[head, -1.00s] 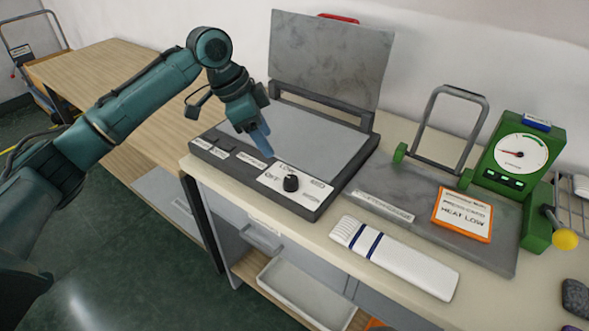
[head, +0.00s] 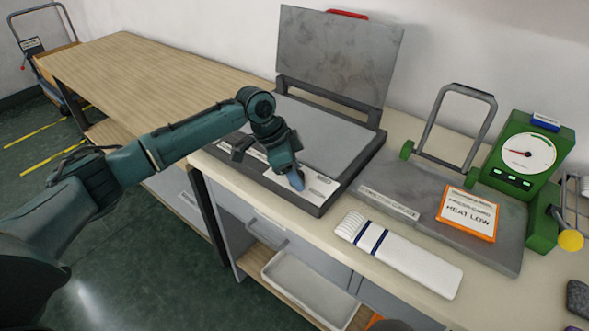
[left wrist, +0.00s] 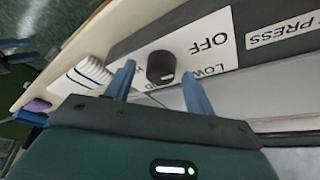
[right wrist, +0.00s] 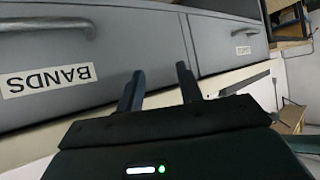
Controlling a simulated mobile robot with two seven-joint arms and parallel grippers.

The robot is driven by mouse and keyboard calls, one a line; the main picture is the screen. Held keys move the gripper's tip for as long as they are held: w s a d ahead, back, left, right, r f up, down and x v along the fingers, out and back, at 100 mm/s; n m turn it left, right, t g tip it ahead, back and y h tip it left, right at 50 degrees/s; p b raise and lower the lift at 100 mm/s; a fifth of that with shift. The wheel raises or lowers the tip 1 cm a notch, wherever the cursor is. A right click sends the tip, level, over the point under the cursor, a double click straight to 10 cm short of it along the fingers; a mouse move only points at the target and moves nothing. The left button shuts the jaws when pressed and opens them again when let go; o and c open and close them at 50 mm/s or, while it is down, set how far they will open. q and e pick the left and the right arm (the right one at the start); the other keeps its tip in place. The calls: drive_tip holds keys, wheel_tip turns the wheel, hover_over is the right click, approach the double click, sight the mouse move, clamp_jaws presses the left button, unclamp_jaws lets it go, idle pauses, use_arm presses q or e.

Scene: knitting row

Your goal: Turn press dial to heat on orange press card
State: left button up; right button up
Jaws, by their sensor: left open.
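The press dial (left wrist: 161,67) is a black knob with a white mark, on a white label reading OFF and LOW; another word is partly hidden. The exact setting is hard to tell. My left gripper (left wrist: 158,78) is open, its blue fingers on either side of the knob; no contact can be made out. In the head view my left gripper (head: 297,182) is over the press's front panel and hides the dial. The orange press card (head: 467,215) reads HEAT LOW and lies on a grey plate. My right gripper (right wrist: 160,75) is open and empty, facing drawer fronts.
The heat press (head: 325,137) has its lid (head: 338,55) raised. A white blue-striped object (head: 405,258) lies at the table's front edge. A green gauge (head: 526,153) stands at right. A drawer labelled BANDS (right wrist: 45,80) is in the right wrist view.

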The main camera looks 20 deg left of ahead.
use_arm(q)
drive_tip(key=c, duration=1)
drive_tip(key=shift+o, duration=0.2)
